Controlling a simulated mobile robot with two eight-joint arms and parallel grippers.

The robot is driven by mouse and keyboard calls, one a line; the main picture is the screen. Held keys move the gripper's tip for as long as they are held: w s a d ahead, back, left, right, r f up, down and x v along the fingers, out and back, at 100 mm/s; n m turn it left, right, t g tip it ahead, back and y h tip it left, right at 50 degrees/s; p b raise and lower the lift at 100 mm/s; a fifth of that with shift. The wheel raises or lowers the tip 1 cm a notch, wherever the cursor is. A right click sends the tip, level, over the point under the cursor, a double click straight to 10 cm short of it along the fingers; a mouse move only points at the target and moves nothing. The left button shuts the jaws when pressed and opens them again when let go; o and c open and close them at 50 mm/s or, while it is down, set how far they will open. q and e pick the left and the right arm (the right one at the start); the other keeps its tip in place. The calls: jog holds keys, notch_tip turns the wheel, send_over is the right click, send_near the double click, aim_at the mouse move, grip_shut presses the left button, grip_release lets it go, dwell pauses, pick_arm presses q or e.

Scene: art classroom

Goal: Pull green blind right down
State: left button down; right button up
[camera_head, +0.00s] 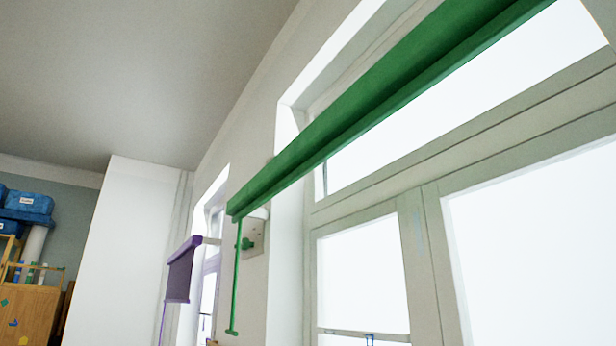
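The green blind (375,103) is rolled up high across the top of the near window, running from the middle left to the upper right of the head view. A thin green pull cord or rod (236,280) hangs from its left end and ends in a small green foot piece. A green knob on a pale wall plate (257,238) sits just right of the cord. Neither of my grippers shows in this view, so nothing is seen touching the blind or its cord.
The near window (425,255) has pale frames and bright panes. A purple blind (180,272) hangs partly lowered at a farther window to the left. A wooden cabinet (35,315) and blue boxes (30,203) stand at the far left, beyond a white wall section (120,250).

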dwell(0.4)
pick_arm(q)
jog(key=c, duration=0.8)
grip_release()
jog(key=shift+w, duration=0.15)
